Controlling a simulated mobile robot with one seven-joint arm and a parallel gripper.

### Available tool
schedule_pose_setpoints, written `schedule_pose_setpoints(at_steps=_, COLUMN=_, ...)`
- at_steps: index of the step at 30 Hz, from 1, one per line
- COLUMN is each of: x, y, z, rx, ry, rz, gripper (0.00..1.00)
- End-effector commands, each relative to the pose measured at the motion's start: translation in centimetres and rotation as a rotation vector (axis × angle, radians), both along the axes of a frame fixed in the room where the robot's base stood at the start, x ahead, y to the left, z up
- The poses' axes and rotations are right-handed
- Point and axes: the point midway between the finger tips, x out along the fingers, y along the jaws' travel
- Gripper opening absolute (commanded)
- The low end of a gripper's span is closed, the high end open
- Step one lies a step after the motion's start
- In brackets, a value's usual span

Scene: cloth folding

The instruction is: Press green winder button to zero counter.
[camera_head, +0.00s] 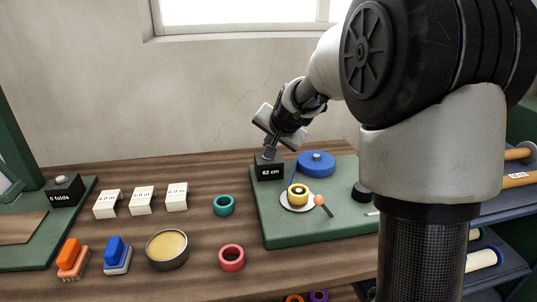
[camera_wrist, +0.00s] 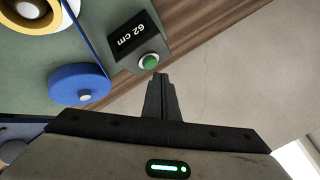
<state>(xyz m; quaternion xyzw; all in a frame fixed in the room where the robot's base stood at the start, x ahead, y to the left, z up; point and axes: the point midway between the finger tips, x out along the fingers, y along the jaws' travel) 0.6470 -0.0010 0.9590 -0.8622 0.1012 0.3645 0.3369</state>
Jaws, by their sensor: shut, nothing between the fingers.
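The black counter box (camera_head: 270,172) stands at the back left corner of the green winder board (camera_head: 275,228) and reads "62 cm". In the wrist view the counter box (camera_wrist: 139,38) has a round green button (camera_wrist: 150,62) with a pale rim on its face. My gripper (camera_wrist: 160,80) is shut and empty, its fingertips close to the button in that view. Whether they touch it I cannot tell. In the head view my gripper (camera_head: 270,152) is just over the box and hides the button.
On the board are a blue reel (camera_head: 316,162), a yellow spool (camera_head: 298,190) on a pale disc and an orange knob (camera_head: 319,200). Teal (camera_head: 223,205) and red rings (camera_head: 231,257) and a round tin (camera_head: 167,249) lie to the left. A wall stands behind.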

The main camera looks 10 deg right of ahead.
Motion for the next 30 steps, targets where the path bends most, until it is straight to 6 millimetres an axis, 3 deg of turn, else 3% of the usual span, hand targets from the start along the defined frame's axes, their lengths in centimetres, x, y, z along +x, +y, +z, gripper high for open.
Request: schedule_pose_setpoints(at_steps=30, x=0.0, y=0.0, z=-0.89, rx=0.0, ry=0.0, rz=0.0, gripper=0.0)
